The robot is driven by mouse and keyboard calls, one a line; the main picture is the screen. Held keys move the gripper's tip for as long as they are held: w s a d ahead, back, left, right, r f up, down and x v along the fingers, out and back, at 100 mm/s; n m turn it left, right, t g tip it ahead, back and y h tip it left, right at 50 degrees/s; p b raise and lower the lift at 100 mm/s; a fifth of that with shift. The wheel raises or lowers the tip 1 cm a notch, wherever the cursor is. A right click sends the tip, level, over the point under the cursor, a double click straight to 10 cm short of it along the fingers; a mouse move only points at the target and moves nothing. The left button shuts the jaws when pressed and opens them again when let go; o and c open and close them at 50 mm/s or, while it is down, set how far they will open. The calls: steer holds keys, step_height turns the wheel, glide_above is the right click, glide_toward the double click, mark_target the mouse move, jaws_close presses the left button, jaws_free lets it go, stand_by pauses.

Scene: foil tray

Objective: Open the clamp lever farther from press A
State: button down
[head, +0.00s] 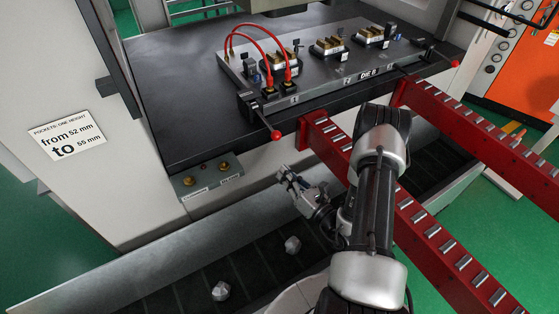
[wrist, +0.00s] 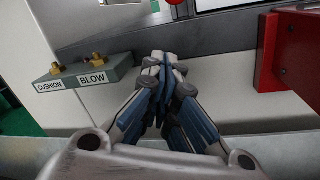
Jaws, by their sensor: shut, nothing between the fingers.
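Two clamp levers with red ball knobs sit at the front edge of the die plate. The left clamp lever (head: 276,134) points toward the front, near the left red rail. The right clamp lever (head: 455,63) sticks out at the plate's right end. The grey die plate (head: 325,87) lies on the dark press bed (head: 190,120). No label for press A is readable. My gripper (head: 288,178) is below the bed's front edge, apart from both levers.
Two red roller rails (head: 420,225) run out from the bed front, the left one just right of my gripper. A CUSHION and BLOW box (wrist: 85,75) is on the press front at left. Two red hoses (head: 262,45) arch over the plate. A dark trough holds pale lumps (head: 221,290).

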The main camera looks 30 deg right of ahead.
steer(key=w+r+b, duration=0.3)
steer(key=w+r, duration=0.1)
steer(key=w, duration=0.4)
stand_by(0.4)
